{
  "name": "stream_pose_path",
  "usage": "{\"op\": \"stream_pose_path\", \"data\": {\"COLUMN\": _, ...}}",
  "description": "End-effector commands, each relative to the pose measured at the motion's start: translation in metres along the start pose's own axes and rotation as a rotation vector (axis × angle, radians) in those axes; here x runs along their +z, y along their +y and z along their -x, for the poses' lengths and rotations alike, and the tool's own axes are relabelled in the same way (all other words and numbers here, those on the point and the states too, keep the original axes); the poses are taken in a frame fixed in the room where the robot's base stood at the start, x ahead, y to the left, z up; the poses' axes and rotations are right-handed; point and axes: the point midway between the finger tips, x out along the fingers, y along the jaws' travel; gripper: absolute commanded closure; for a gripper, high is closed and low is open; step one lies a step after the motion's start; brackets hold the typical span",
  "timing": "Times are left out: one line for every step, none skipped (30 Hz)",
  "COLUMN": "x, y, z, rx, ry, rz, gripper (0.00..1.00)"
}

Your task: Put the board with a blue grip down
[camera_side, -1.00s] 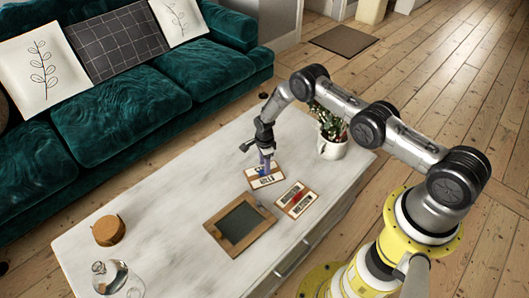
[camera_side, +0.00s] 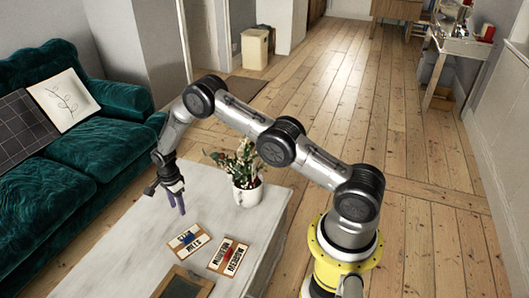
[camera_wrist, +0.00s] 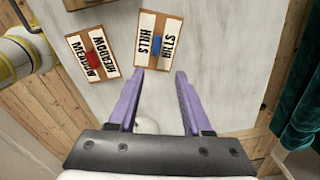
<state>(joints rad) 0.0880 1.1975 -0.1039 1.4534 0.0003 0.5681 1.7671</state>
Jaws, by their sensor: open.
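The board with a blue grip (camera_side: 188,240) lies flat on the pale table, with lettering that reads "HILLS". In the wrist view, the board with a blue grip (camera_wrist: 158,42) lies just beyond my fingertips, its blue grip in the middle between two lettered strips. My gripper (camera_side: 177,207) is open, with purple fingers pointing down, above the table and behind the board in the side view. In the wrist view, my gripper (camera_wrist: 159,72) has its fingers spread with nothing between the tips. No finger touches the board.
A similar board with a red grip (camera_side: 228,257) lies beside it; it also shows in the wrist view (camera_wrist: 93,57). A wooden-framed panel (camera_side: 183,284) lies nearer the camera. A potted plant (camera_side: 245,170) stands behind the boards. The green sofa (camera_side: 90,150) runs along the left.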

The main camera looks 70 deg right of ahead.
Motion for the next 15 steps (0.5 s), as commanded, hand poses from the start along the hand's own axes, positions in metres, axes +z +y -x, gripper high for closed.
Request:
{"op": "stream_pose_path", "data": {"x": 0.003, "y": -0.003, "z": 0.03, "rx": -0.023, "ry": -0.004, "rz": 0.052, "gripper": 0.51}}
{"op": "stream_pose_path", "data": {"x": 0.004, "y": -0.003, "z": 0.048, "rx": -0.033, "ry": -0.005, "rz": 0.09, "gripper": 0.51}}
{"op": "stream_pose_path", "data": {"x": 0.005, "y": -0.002, "z": 0.071, "rx": -0.048, "ry": -0.007, "rz": 0.145, "gripper": 0.51}}
{"op": "stream_pose_path", "data": {"x": 0.006, "y": 0.0, "z": 0.089, "rx": -0.059, "ry": -0.007, "rz": 0.186, "gripper": 0.51}}
{"op": "stream_pose_path", "data": {"x": 0.006, "y": 0.003, "z": 0.106, "rx": -0.068, "ry": -0.007, "rz": 0.228, "gripper": 0.51}}
{"op": "stream_pose_path", "data": {"x": 0.007, "y": 0.007, "z": 0.128, "rx": -0.082, "ry": -0.006, "rz": 0.283, "gripper": 0.51}}
{"op": "stream_pose_path", "data": {"x": 0.007, "y": 0.011, "z": 0.144, "rx": -0.091, "ry": -0.005, "rz": 0.324, "gripper": 0.51}}
{"op": "stream_pose_path", "data": {"x": 0.007, "y": 0.015, "z": 0.16, "rx": -0.102, "ry": -0.004, "rz": 0.365, "gripper": 0.51}}
{"op": "stream_pose_path", "data": {"x": 0.007, "y": 0.022, "z": 0.181, "rx": -0.115, "ry": -0.001, "rz": 0.42, "gripper": 0.51}}
{"op": "stream_pose_path", "data": {"x": 0.006, "y": 0.028, "z": 0.196, "rx": -0.126, "ry": 0.001, "rz": 0.461, "gripper": 0.51}}
{"op": "stream_pose_path", "data": {"x": 0.006, "y": 0.034, "z": 0.211, "rx": -0.136, "ry": 0.004, "rz": 0.503, "gripper": 0.51}}
{"op": "stream_pose_path", "data": {"x": 0.005, "y": 0.043, "z": 0.23, "rx": -0.15, "ry": 0.008, "rz": 0.557, "gripper": 0.51}}
{"op": "stream_pose_path", "data": {"x": 0.005, "y": 0.051, "z": 0.243, "rx": -0.159, "ry": 0.011, "rz": 0.598, "gripper": 0.51}}
{"op": "stream_pose_path", "data": {"x": 0.004, "y": 0.058, "z": 0.257, "rx": -0.171, "ry": 0.015, "rz": 0.64, "gripper": 0.51}}
{"op": "stream_pose_path", "data": {"x": 0.003, "y": 0.069, "z": 0.274, "rx": -0.185, "ry": 0.021, "rz": 0.694, "gripper": 0.51}}
